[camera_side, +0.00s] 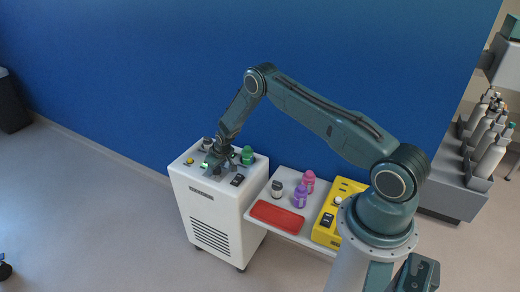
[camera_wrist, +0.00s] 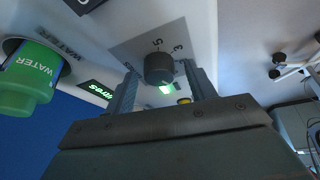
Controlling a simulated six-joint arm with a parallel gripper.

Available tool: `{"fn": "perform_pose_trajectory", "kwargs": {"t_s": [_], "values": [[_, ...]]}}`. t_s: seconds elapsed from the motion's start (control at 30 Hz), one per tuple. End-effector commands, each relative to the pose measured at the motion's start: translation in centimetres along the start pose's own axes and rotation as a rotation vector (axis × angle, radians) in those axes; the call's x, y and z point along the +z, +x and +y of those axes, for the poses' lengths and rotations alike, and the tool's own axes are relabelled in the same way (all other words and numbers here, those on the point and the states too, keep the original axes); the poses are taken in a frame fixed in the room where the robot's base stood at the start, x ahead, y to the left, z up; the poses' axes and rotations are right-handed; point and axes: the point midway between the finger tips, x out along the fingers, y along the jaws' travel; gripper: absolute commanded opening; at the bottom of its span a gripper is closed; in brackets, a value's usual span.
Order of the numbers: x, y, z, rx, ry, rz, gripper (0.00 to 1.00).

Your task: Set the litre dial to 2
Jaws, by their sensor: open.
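The litre dial is a dark round knob (camera_wrist: 158,68) on a pale panel in the wrist view, with the printed numbers 5 and 3 legible beside it. A 2 is not legible, and I cannot tell where the dial points. A small green glow (camera_wrist: 167,89) shows just below the knob. My gripper (camera_wrist: 160,76) is open, with one finger on each side of the knob; I cannot tell whether they touch it. In the side view my gripper (camera_side: 218,162) is low over the top of the white cabinet (camera_side: 212,208) and hides the dial.
A green WATER bottle (camera_wrist: 30,78) is close left of the gripper, also on the cabinet in the side view (camera_side: 247,156). A yellow button (camera_side: 189,161) and a black switch (camera_side: 237,180) are nearby. A side shelf holds a red tray (camera_side: 277,217), small bottles and a yellow case (camera_side: 345,190).

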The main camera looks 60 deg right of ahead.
Motion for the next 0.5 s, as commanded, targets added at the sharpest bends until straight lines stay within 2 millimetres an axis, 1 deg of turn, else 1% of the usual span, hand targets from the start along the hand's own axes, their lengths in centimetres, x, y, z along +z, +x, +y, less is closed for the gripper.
{"fn": "perform_pose_trajectory", "kwargs": {"t_s": [0.13, 0.17, 0.3, 0.37, 0.4, 0.5], "values": [[0.01, 0.00, 0.00, 0.000, 0.000, 0.000, 0.55], [0.01, 0.00, 0.00, 0.000, 0.000, 0.000, 0.53], [0.01, -0.01, 0.00, 0.000, 0.000, 0.000, 0.26], [0.01, -0.01, 0.01, 0.000, 0.000, 0.000, 0.14], [0.01, -0.02, 0.01, 0.000, 0.000, 0.000, 0.11], [0.01, -0.02, 0.02, 0.000, -0.001, 0.000, 0.11]]}}
